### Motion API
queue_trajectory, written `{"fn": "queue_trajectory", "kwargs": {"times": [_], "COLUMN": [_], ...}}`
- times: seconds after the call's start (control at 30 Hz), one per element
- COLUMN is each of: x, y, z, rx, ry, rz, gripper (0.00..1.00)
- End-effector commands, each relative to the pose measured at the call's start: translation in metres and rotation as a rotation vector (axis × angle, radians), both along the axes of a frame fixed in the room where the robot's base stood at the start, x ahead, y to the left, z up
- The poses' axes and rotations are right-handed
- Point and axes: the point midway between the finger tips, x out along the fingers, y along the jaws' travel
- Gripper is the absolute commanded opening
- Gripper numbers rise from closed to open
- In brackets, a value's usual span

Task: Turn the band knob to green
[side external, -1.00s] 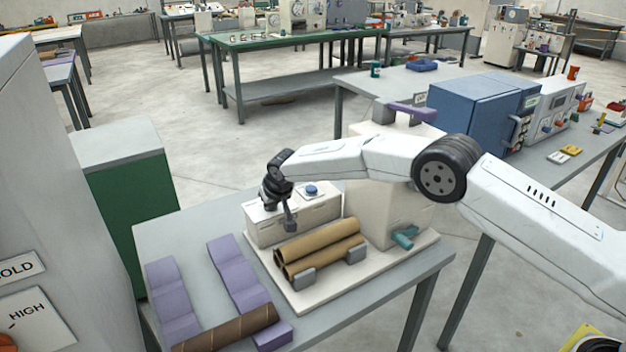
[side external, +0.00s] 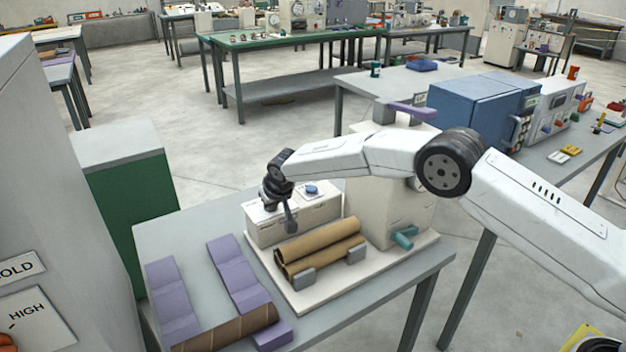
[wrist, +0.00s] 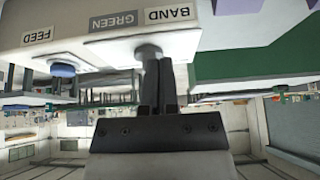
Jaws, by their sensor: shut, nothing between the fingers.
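The cream control box (side external: 320,211) stands on the winder's base. In the wrist view, which is upside down, its panel reads BAND (wrist: 168,14), with GREEN (wrist: 114,22) on a grey patch beside it. The grey band knob (wrist: 149,51) sits by these labels, partly hidden by my fingers. My gripper (wrist: 159,65) is shut and empty, its tips right at the knob; I cannot tell whether they touch it. In the side view my gripper (side external: 291,222) hangs at the box's left part and hides the knob.
A blue feed knob (side external: 311,189) is on the same box, beside a FEED label (wrist: 39,36). Brown tubes (side external: 320,246) lie in front of the box. A teal handle (side external: 403,237) sticks out at right. Purple cradles (side external: 240,275) hold another tube (side external: 225,328) at front left.

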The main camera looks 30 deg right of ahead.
Motion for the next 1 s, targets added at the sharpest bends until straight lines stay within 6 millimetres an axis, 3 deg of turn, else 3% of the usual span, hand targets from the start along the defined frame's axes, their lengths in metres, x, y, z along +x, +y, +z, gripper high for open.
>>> {"fn": "queue_trajectory", "kwargs": {"times": [0.6, 1.0], "x": [0.000, 0.000], "y": [0.000, 0.000], "z": [0.050, 0.056], "rx": [0.000, 0.000], "ry": [0.000, 0.001], "rz": [0.000, 0.000], "gripper": [0.00, 0.00]}}
